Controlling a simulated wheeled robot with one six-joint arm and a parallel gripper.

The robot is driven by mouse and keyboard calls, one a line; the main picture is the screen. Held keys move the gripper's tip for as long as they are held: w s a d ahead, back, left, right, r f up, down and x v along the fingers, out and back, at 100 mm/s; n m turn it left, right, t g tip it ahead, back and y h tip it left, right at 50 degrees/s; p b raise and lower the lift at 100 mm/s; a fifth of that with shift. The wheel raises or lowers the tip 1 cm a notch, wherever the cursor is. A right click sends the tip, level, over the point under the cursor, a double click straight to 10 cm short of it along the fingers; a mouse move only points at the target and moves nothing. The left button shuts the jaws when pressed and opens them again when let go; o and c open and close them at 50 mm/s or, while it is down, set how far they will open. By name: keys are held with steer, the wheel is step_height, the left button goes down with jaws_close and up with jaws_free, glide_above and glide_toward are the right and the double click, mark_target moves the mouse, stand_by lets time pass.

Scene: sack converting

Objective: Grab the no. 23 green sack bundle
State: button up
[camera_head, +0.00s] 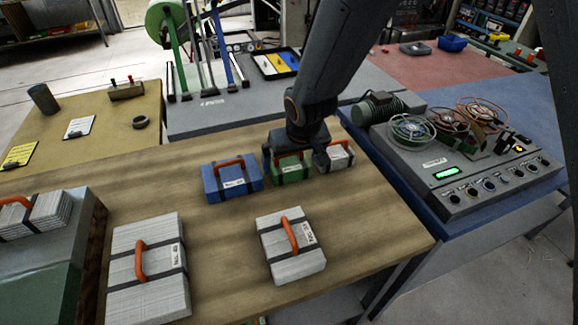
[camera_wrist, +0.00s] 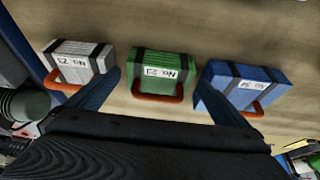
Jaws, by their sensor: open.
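The green sack bundle (camera_head: 291,169) has an orange handle, dark straps and a white label. It stands on the wooden table between a blue bundle (camera_head: 232,181) and a small white bundle (camera_head: 340,155). In the wrist view the green bundle (camera_wrist: 162,72) is centred, and its label appears to read No. 23, seen upside down. My gripper (camera_head: 294,160) is open above it, partly hiding it in the head view. In the wrist view its fingers (camera_wrist: 160,92) are on either side of the orange handle (camera_wrist: 157,97), with nothing held.
The white bundle (camera_wrist: 82,62) and blue bundle (camera_wrist: 243,86) sit close beside the fingers. Two larger white bundles (camera_head: 160,285) (camera_head: 290,262) lie at the front of the wooden table (camera_head: 225,245). A grey control console (camera_head: 455,165) stands to the right.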

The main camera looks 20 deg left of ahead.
mark_target(290, 165)
steer(key=shift+x, duration=1.8)
steer(key=shift+c, duration=0.3)
steer(key=c, duration=0.9)
steer(key=shift+r, duration=0.15)
